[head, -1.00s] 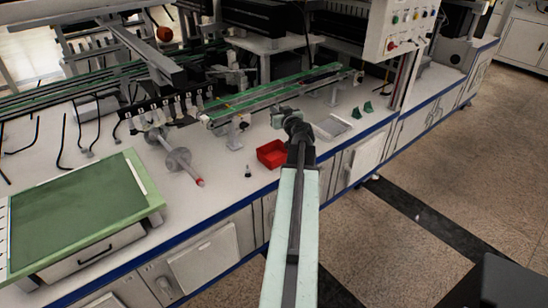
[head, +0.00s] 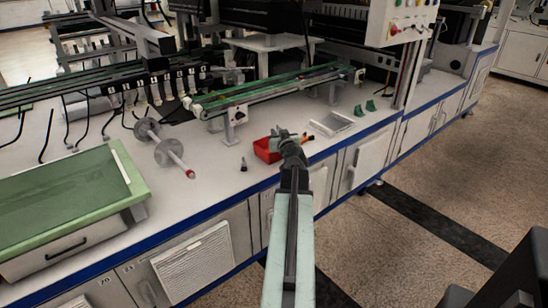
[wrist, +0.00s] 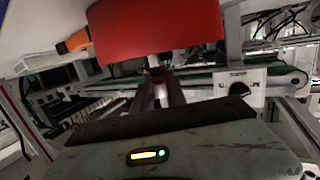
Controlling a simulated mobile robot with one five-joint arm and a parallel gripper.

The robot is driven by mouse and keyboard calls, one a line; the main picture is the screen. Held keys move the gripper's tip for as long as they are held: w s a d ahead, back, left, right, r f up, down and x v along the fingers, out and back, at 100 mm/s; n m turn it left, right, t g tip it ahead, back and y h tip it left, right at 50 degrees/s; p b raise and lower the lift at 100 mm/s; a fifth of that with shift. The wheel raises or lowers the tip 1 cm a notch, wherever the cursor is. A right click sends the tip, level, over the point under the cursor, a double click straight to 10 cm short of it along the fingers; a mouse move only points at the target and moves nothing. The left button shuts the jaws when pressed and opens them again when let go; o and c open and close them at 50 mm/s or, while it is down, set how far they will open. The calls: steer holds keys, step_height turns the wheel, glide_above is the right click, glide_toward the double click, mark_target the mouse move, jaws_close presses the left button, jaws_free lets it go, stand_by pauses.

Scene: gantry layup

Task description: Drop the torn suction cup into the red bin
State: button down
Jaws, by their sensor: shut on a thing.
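The red bin (head: 264,152) stands on the white bench near its front edge in the head view. It fills the top of the wrist view (wrist: 155,30). My gripper (head: 279,134) overlaps the bin's right side in the head view. In the wrist view my gripper's fingers (wrist: 158,82) are shut on a small dark brownish piece (wrist: 158,73), seemingly the suction cup, close to the bin's edge. Its tear cannot be made out. Whether it is over the bin's opening is unclear.
A small dark upright piece (head: 243,164) stands left of the bin. An orange-tipped object (head: 307,138) lies right of my gripper. A grey tray (head: 331,124) and green brackets (head: 365,107) lie further right. A conveyor (head: 265,94) runs behind. A grey spool with a red tip (head: 165,150) lies left.

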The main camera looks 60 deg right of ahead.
step_height(320, 180, down, 3)
steer(key=shift+f+b, duration=0.15)
steer(key=shift+b, duration=0.9)
steer(key=c, duration=1.3)
jaws_free()
steer(key=shift+o, duration=0.2)
steer(key=p+v, duration=0.1)
steer(key=v, duration=0.7)
steer(key=shift+w, duration=0.1)
